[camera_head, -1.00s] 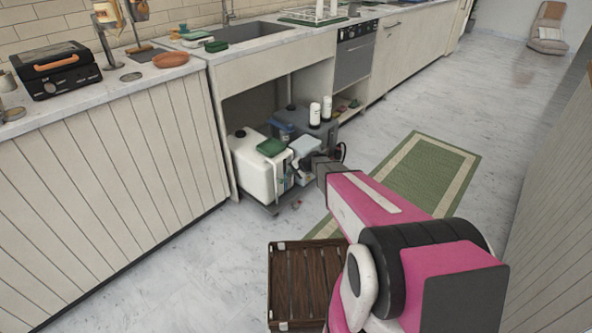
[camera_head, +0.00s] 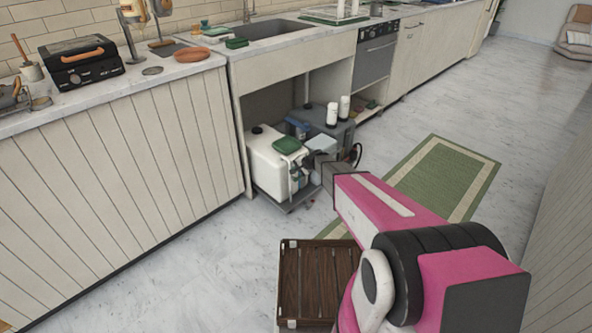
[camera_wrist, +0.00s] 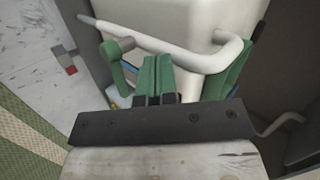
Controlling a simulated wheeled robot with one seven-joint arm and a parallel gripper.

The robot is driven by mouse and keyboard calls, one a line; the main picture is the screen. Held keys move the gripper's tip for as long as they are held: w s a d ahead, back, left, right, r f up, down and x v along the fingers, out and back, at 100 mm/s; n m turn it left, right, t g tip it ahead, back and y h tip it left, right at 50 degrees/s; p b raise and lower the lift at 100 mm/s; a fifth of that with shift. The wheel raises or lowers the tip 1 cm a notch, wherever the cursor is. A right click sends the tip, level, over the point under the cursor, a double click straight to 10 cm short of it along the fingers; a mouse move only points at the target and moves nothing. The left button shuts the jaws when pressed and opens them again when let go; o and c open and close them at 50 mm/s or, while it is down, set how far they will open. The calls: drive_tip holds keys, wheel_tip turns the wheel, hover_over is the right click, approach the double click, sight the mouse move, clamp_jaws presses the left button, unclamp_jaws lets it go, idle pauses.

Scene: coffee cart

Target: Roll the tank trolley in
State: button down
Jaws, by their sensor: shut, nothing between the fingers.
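The tank trolley (camera_head: 288,207) is a low grey cart partly inside the open bay under the sink, its near end out over the floor. It carries a white tank (camera_head: 265,165) with a dark cap and a green item (camera_head: 287,146) on top. My gripper (camera_wrist: 157,62) is shut and empty at the trolley's near side. In the wrist view its fingers are up against or just in front of a white bent bar (camera_wrist: 180,40) by the white tank (camera_wrist: 165,15); contact is unclear. In the head view my arm hides the fingertips.
A wooden crate (camera_head: 318,285) stands on the floor in front of the bay. A green rug (camera_head: 445,180) lies to the right. The cabinet front (camera_head: 120,170) borders the bay on the left. Two white bottles (camera_head: 338,112) stand in the bay's right part.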

sight(257, 143)
drive_tip(key=w+a, duration=2)
drive_tip(key=w, duration=0.1)
drive_tip(key=shift+a+f, duration=0.1)
drive_tip(key=shift+a, duration=0.3)
drive_tip(key=shift+w+a, duration=0.7)
drive_tip(key=shift+w, duration=0.05)
